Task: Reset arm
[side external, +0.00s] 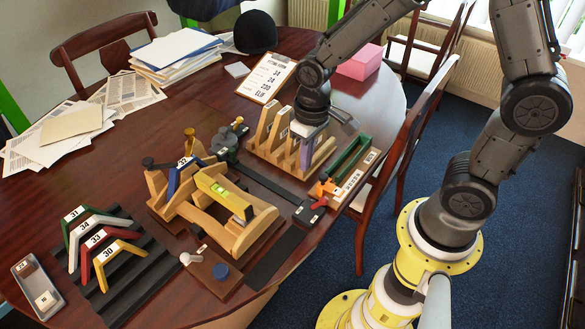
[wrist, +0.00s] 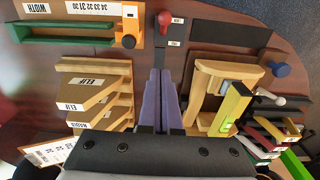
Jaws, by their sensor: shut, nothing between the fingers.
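My gripper (side external: 308,150) points down just beside the slotted wooden rack (side external: 268,128). In the wrist view its two purple fingers (wrist: 166,105) lie together, shut and empty. The rack with labelled wooden pieces (wrist: 92,90) is left of the fingers. The wooden saddle fixture (wrist: 220,85) is right of them; the side view shows it mid-table with a yellow spirit level (side external: 225,192) on it and a blue angled gauge (side external: 184,172), marked 32, at its back. I cannot tell whether the fingers touch the rack.
Several coloured angled gauges (side external: 95,235) stand on a black ridged base at the front left. A green tray with an orange clamp (side external: 345,165) lies at the right table edge. A clipboard (side external: 265,78), papers (side external: 60,130), black cap (side external: 255,32) and pink box (side external: 360,62) lie farther back.

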